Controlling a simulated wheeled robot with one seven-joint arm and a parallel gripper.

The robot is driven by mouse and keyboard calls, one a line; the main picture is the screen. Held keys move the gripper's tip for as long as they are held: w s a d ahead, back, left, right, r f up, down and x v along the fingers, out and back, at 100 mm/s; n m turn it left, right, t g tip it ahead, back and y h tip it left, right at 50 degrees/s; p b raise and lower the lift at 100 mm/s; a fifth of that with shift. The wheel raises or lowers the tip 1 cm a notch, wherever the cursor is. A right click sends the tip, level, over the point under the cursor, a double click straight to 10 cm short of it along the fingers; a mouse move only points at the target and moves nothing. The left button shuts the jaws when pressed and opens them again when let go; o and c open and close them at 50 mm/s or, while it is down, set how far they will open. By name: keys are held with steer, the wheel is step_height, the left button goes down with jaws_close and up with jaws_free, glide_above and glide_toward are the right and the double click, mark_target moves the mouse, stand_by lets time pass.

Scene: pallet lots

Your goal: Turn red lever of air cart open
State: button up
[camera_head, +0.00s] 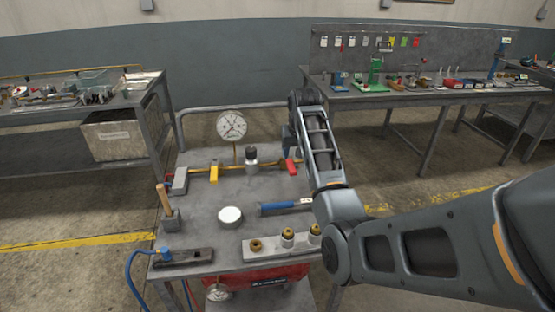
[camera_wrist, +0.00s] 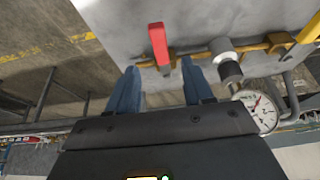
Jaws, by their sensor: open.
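The air cart (camera_head: 195,223) is a grey metal table with a brass pipe (camera_head: 233,168) along its far side. The red lever (camera_head: 291,167) sits at the pipe's right end, its handle lying across the pipe. In the wrist view the red lever (camera_wrist: 158,45) lies just ahead of my gripper (camera_wrist: 160,68). The gripper's two blue fingers are apart, one on each side of the lever's pipe end, with nothing held. Whether a finger touches the lever cannot be told. In the head view my arm hides most of the gripper.
A yellow lever (camera_head: 213,173), a grey cylindrical fitting (camera_head: 252,158) and a round gauge (camera_head: 231,124) stand along the pipe. Workbenches stand behind, left and right.

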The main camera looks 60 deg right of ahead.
mark_target(292, 166)
steer(key=shift+p+x, duration=0.4)
steer(key=shift+x, duration=3.4)
steer(key=shift+c, duration=0.3)
jaws_close()
